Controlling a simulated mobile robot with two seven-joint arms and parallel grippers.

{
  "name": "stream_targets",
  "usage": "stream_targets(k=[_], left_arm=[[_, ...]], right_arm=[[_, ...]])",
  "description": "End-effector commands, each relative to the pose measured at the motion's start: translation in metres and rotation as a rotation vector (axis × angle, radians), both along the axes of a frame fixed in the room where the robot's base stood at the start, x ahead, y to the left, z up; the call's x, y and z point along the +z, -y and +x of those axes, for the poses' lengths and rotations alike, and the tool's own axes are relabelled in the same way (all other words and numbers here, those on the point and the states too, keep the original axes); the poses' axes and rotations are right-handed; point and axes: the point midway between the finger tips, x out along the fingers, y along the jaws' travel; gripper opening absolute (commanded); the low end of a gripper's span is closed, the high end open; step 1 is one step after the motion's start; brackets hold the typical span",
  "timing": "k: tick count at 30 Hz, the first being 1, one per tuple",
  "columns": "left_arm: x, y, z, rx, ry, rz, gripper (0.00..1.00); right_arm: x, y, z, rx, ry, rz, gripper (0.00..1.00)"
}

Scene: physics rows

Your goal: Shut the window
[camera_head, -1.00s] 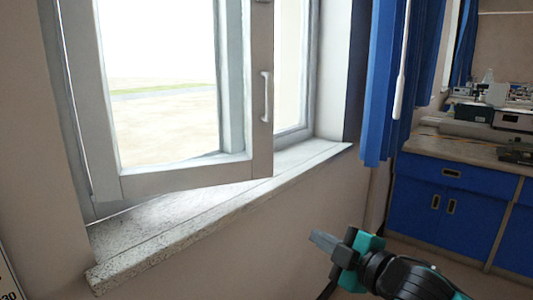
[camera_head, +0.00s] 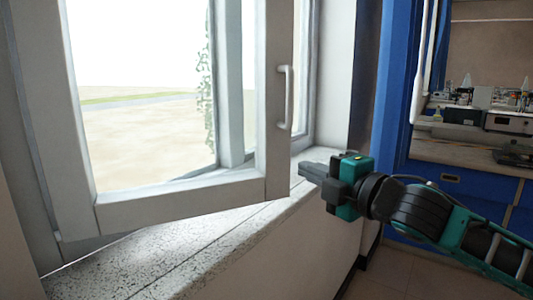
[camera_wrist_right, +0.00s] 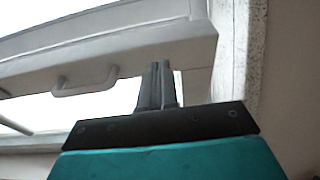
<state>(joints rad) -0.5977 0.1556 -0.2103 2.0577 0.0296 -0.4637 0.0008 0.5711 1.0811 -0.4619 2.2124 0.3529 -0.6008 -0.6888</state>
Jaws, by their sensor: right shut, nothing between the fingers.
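The window sash (camera_head: 180,195) stands ajar in the head view, its free edge swung inward over the speckled sill. Its handle (camera_head: 286,98) is a pale upright bar on the free stile. My right gripper (camera_head: 306,172) is shut and empty, just right of the sash's lower free corner, above the sill. In the right wrist view, the shut fingers (camera_wrist_right: 160,85) point at the lower free end of the sash (camera_wrist_right: 150,55), close to it; I cannot tell whether they touch. The handle (camera_wrist_right: 85,82) shows to their left. My left gripper is not in view.
The stone sill (camera_head: 130,265) runs below the window. A lab bench (camera_head: 470,165) with equipment stands at the back right. Floor (camera_head: 390,285) shows clear below my right arm.

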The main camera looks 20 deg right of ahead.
Motion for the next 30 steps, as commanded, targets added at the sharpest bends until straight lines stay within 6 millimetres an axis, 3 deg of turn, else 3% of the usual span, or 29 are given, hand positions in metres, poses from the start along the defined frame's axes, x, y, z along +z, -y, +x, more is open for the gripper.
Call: stream_targets(k=[16,22,30], left_arm=[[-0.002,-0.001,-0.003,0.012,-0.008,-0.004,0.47],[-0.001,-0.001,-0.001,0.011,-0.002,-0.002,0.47],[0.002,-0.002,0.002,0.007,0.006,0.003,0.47]], right_arm=[[0.001,-0.037,0.095,0.003,0.000,0.002,0.00],[0.000,-0.043,0.112,0.002,0.001,0.001,0.00],[0.000,-0.044,0.116,0.002,0.000,-0.001,0.00]])
